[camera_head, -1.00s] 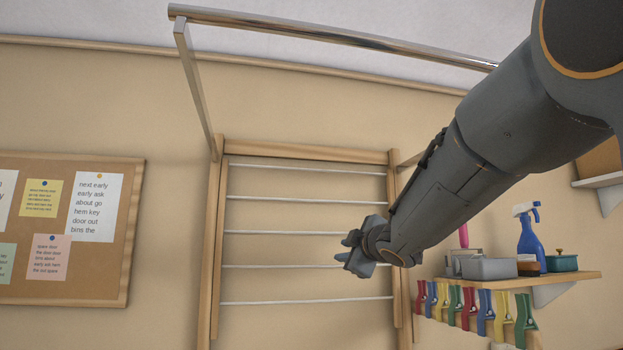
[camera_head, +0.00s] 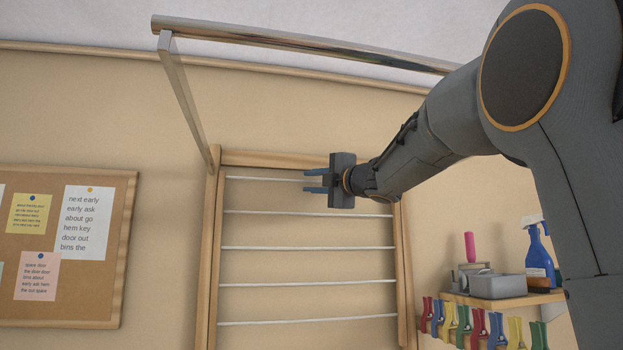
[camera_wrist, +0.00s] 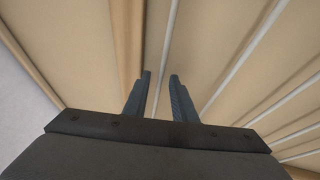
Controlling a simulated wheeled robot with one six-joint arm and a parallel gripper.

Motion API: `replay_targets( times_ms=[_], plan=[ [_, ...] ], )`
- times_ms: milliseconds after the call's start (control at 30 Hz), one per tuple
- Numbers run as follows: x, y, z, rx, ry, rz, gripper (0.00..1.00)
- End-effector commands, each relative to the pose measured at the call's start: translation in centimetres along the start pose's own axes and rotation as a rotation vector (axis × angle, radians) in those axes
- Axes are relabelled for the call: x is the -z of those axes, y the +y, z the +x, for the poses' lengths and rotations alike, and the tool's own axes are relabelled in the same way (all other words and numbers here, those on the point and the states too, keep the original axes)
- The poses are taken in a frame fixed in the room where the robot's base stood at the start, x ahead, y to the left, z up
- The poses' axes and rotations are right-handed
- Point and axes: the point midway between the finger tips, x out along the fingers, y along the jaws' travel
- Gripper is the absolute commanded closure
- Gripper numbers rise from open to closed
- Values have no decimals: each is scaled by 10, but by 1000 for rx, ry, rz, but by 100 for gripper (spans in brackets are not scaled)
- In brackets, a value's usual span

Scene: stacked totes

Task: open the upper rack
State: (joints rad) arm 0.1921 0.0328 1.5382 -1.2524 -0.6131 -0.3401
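The upper rack is a wall-mounted wooden frame (camera_head: 210,250) with several white rods across it. Its top rod (camera_head: 260,179) runs just under the wooden top rail (camera_head: 255,158). My gripper (camera_head: 306,181) is in front of the upper right part of the rack, fingers pointing left, level with the top rod. In the wrist view my gripper (camera_wrist: 160,82) has its two fingers apart with nothing held. The top rod (camera_wrist: 166,60) appears between the fingers in that view; I cannot tell how far behind them it lies.
A metal bar (camera_head: 300,42) on a flat bracket (camera_head: 185,100) juts out above the rack. A cork board (camera_head: 120,260) hangs at left. A shelf (camera_head: 545,298) at right holds a spray bottle (camera_head: 538,255) and a grey box (camera_head: 498,286), with several coloured clips below. The wall between board and rack is clear.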

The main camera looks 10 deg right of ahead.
Motion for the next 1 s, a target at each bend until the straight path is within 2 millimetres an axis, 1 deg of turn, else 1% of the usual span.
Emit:
replay_targets(
  times_ms=[100, 300, 333, 467, 1000],
  plan=[
    [1, 0, 4, 0, 2, 1, 76],
    [2, 0, 5, 0, 3, 1, 76],
    [2, 0, 5, 0, 3, 1, 77],
    [2, 0, 5, 0, 3, 1, 99],
    [2, -1, 5, 0, 3, 1, 100]
  ],
)
